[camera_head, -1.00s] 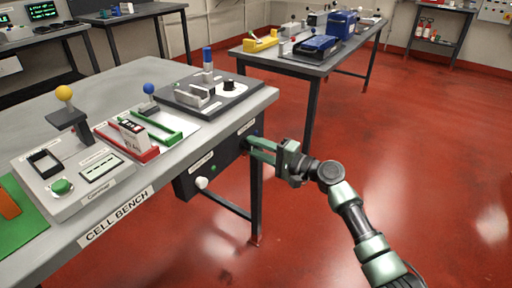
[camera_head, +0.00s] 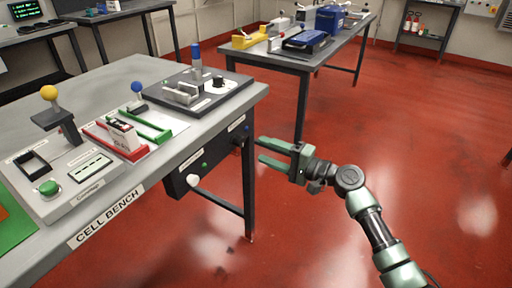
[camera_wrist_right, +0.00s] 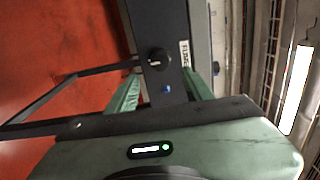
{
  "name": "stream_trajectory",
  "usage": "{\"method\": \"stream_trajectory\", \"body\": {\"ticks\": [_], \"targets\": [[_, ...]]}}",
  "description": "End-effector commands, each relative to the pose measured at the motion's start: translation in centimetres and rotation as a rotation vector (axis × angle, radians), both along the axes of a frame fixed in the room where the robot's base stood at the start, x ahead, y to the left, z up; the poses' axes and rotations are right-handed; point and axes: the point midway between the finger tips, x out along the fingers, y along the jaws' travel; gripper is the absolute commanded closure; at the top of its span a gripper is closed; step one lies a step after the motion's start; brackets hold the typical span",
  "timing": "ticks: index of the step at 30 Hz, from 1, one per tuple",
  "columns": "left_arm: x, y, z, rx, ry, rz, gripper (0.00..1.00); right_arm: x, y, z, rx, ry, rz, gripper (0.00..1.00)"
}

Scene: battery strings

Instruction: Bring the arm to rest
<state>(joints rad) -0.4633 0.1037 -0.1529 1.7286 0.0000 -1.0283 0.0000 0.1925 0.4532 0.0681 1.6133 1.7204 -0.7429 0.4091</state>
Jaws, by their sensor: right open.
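My right gripper (camera_head: 276,153) is open and empty, in the air just right of the cell bench's front corner in the head view. Its green fingers point left toward the dark box under the bench top and look apart from it. In the right wrist view the two green fingers (camera_wrist_right: 160,95) stand spread, with a black knob and a small blue button on a dark panel (camera_wrist_right: 172,75) beyond them. My right arm reaches in from the lower right. My left gripper is not in view.
The cell bench (camera_head: 110,215) carries a grey console, red and green trays (camera_head: 130,140) and a dark fixture (camera_head: 197,93). A white knob (camera_head: 193,180) sticks out of the box below. A second table (camera_head: 275,57) stands behind. Red floor at right is clear.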

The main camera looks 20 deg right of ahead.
Motion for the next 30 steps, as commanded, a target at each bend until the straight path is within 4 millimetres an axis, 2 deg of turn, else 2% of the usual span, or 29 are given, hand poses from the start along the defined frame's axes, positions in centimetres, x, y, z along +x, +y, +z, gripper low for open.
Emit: {"method": "stream_trajectory", "body": {"ticks": [4, 17, 20, 23, 26, 30], "targets": [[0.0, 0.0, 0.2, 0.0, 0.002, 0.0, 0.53, -0.7, -0.5, 0.0, -0.001, 0.0, 0.001, 0.49], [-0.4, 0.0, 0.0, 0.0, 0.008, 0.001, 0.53, -0.7, -0.5, 0.0, -0.001, 0.0, 0.001, 0.49], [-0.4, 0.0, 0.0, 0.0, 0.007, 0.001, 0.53, -1.0, -0.2, -0.9, -0.023, 0.009, 0.003, 0.49], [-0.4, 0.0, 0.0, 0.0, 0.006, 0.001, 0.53, -1.9, 0.9, -4.3, -0.107, 0.041, 0.015, 0.49], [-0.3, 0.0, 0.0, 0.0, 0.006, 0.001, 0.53, -3.9, 2.5, -10.1, -0.261, 0.094, 0.041, 0.49], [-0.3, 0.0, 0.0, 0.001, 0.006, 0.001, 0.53, -8.7, 4.8, -19.6, -0.537, 0.178, 0.115, 0.49]]}}
